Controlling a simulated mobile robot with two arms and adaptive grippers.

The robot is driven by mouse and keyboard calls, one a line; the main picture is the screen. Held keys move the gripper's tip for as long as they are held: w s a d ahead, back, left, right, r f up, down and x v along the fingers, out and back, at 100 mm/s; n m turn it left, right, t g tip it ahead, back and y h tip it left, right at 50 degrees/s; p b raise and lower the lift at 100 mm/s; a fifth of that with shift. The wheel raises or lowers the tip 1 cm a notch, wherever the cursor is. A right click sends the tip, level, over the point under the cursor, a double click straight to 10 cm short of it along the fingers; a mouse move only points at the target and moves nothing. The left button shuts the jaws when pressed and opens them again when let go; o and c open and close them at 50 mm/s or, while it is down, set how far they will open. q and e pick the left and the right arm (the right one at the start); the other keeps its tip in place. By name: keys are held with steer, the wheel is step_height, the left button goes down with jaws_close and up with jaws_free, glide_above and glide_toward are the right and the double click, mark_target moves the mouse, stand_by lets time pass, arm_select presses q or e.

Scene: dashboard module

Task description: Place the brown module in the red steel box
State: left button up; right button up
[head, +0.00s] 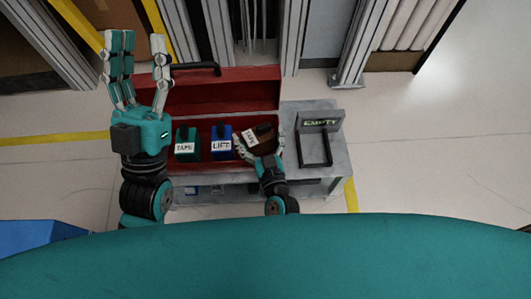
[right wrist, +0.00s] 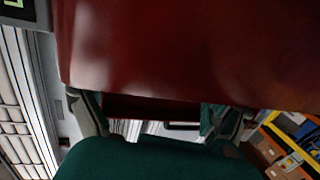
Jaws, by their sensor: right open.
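The open red steel box (head: 190,98) stands on the grey table in the head view, its lid raised at the back. The brown module (head: 265,135) with a white label sits tilted at the box's right end, beside the blue module. My right gripper (head: 258,148) is open, with its fingers around the near side of the brown module. In the right wrist view, a large dark red surface (right wrist: 180,50) fills the top beyond the open fingers; I cannot tell whether it is box or module. My left gripper (head: 140,45) is open, empty and raised to the left of the box.
A green module (head: 187,140) and a blue module (head: 221,140) labelled LIFT stand in the box. A black holder (head: 315,148) marked EMPTY is on the table (head: 340,165) to the right. Grey posts stand behind. The floor at right is clear.

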steer(key=f+p+v, duration=0.1)
steer(key=p+v, duration=0.1)
steer(key=v, duration=0.8)
arm_select(q)
steer(key=w+f+g+y, duration=0.2)
steer(key=w+f+g, duration=0.3)
steer(key=f, duration=0.3)
steer(key=shift+w+d+f+g+y, duration=0.15)
steer(key=shift+w+f+g+y, duration=0.2)
steer(key=shift+g, duration=0.45)
arm_select(e)
steer(key=w+d+r+t, duration=0.1)
steer(key=d+r, duration=0.4)
steer(key=r, duration=1.1)
steer(key=w+d+r+t+y, duration=0.1)
steer(key=w+d+r, duration=0.3)
steer(key=r, duration=1.2)
steer(key=shift+w+d+r+t, duration=0.3)
steer(key=shift+d+t, duration=0.35)
steer(key=shift+t, duration=0.05)
